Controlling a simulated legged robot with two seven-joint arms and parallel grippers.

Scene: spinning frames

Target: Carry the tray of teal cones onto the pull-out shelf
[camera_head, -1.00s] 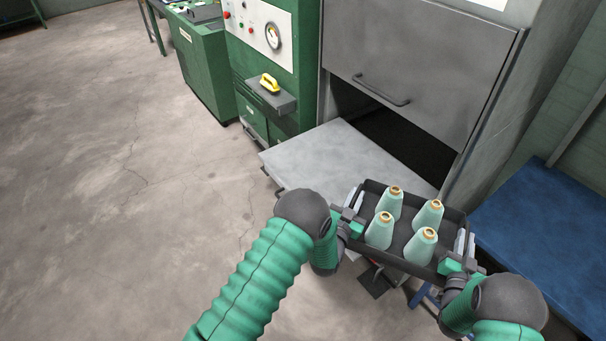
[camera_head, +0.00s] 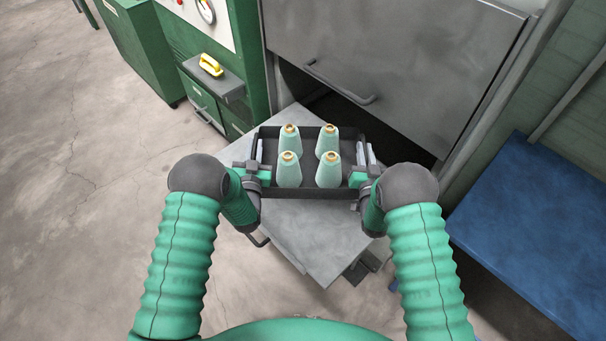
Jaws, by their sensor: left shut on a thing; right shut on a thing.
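A dark tray (camera_head: 308,193) holds several upright teal cones (camera_head: 289,171) with orange-brown tops. My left gripper (camera_head: 252,172) is shut on the tray's left side. My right gripper (camera_head: 364,178) is shut on its right side. The tray looks level and overlaps the grey pull-out shelf (camera_head: 318,238) in the picture, with shelf surface showing in front of it. I cannot tell whether the tray touches the shelf. The shelf's back part is hidden behind the tray.
Behind the shelf is a grey cabinet with a partly raised door (camera_head: 400,70) and a dark opening below. A green machine with a ledge bearing a yellow-handled object (camera_head: 211,64) stands left. A blue table (camera_head: 530,230) is at the right. The floor at left is clear.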

